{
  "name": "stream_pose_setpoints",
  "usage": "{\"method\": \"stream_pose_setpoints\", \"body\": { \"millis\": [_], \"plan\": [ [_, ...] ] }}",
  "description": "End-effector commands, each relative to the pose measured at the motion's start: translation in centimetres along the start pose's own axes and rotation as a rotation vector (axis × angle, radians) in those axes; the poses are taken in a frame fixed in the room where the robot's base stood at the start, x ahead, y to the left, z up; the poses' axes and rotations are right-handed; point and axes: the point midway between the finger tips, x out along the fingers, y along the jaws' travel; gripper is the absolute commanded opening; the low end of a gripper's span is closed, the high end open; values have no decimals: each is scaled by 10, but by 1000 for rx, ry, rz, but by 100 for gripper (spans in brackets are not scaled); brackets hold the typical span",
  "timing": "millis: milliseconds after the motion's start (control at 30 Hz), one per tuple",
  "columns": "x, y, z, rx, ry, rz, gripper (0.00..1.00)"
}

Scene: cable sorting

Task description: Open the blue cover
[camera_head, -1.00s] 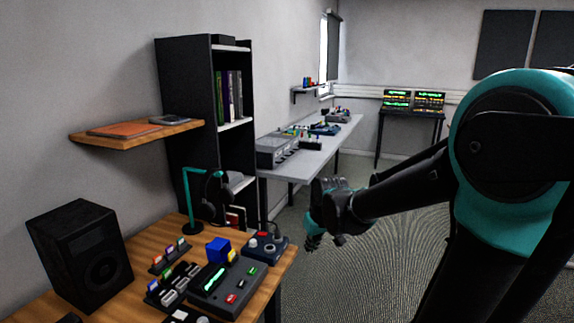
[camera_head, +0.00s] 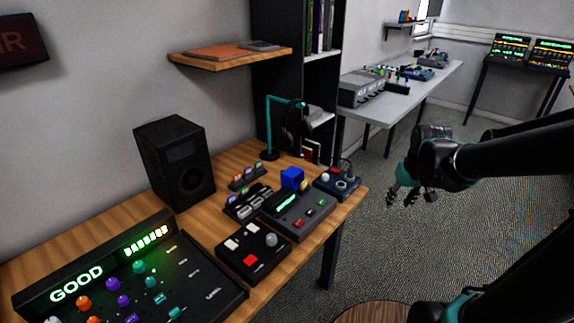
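A blue block-shaped cover (camera_head: 292,178) sits at the back of a dark grey device (camera_head: 297,215) on the wooden desk, near the desk's right end. It looks closed, but what lies under it is hidden. My gripper (camera_head: 402,197) hangs over the floor to the right of the desk, well apart from the blue cover. Its fingers point down and look spread, with nothing between them.
The wooden desk (camera_head: 228,170) also holds a speaker (camera_head: 174,160), a headphone stand (camera_head: 268,130), a joystick box (camera_head: 338,180), a box with buttons (camera_head: 252,246) and a lit "GOOD" panel (camera_head: 75,285). A wooden shelf (camera_head: 195,62) overhangs it. A round wooden top (camera_head: 370,312) stands low in front.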

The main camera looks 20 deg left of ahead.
Motion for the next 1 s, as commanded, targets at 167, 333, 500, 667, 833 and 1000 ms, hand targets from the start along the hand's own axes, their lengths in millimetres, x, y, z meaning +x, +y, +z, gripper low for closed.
{"method": "stream_pose_setpoints", "body": {
  "millis": [167,333,500,667,833,1000],
  "plan": [
    [-16,-53,-97,-198,-57,-40,38],
    [-27,-119,-172,-381,-110,-73,38],
    [-35,-199,-229,-567,-161,-104,38],
    [-41,-276,-262,-726,-206,-128,38],
    [-45,-332,-276,-837,-236,-143,38],
    [-44,-351,-278,-876,-247,-149,38]
  ]
}}
